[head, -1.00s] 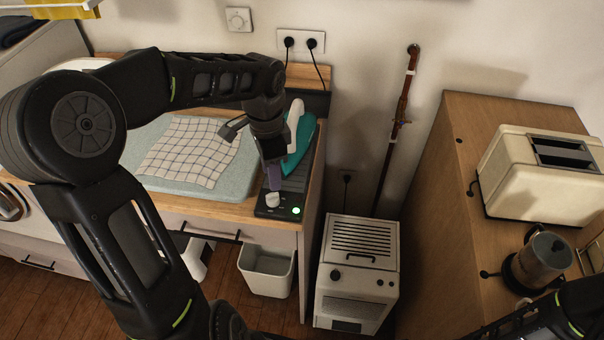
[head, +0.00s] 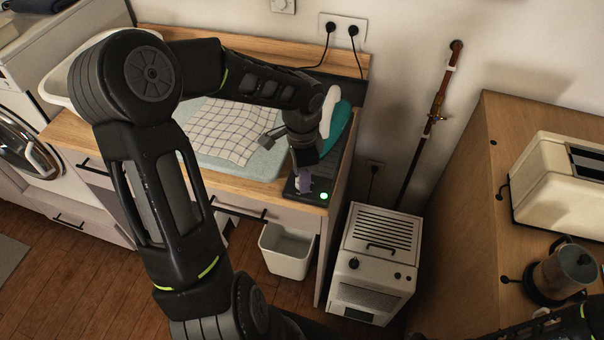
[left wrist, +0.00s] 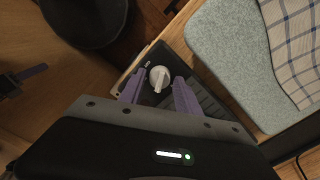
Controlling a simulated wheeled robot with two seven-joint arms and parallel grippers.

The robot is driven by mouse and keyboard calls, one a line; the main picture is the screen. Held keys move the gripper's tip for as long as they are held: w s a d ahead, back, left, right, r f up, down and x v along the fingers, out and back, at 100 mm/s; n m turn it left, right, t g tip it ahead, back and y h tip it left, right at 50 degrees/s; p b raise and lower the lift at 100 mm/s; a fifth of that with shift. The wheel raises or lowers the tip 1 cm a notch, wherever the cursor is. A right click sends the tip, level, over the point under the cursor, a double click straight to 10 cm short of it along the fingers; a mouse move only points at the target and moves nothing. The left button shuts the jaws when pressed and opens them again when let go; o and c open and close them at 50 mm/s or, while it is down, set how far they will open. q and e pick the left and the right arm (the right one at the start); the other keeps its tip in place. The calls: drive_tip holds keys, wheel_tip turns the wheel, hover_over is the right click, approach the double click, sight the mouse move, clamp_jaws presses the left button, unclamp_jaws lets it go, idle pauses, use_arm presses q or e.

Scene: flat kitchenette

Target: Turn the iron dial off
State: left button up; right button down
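The iron (head: 337,122), white and teal, stands on its dark base (head: 318,193) at the right end of the wooden counter. A green light glows on the base's front corner. The white dial (left wrist: 159,77) shows in the left wrist view on the base, between and just beyond the two purple fingertips of my left gripper (left wrist: 157,92). The fingers are apart, with no clear contact on the dial. In the head view my left gripper (head: 303,178) points down over the base and mostly hides the dial. My right gripper is out of view; only part of that arm shows at lower right.
A checked cloth lies on the grey ironing pad (head: 267,163) beside the base. A white bin (head: 288,251) and a white heater (head: 372,262) stand on the floor below. A wooden cabinet with a toaster (head: 566,185) and a coffee pot (head: 565,272) is at right.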

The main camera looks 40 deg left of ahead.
use_arm(q)
drive_tip(key=shift+f, duration=0.35)
clamp_jaws()
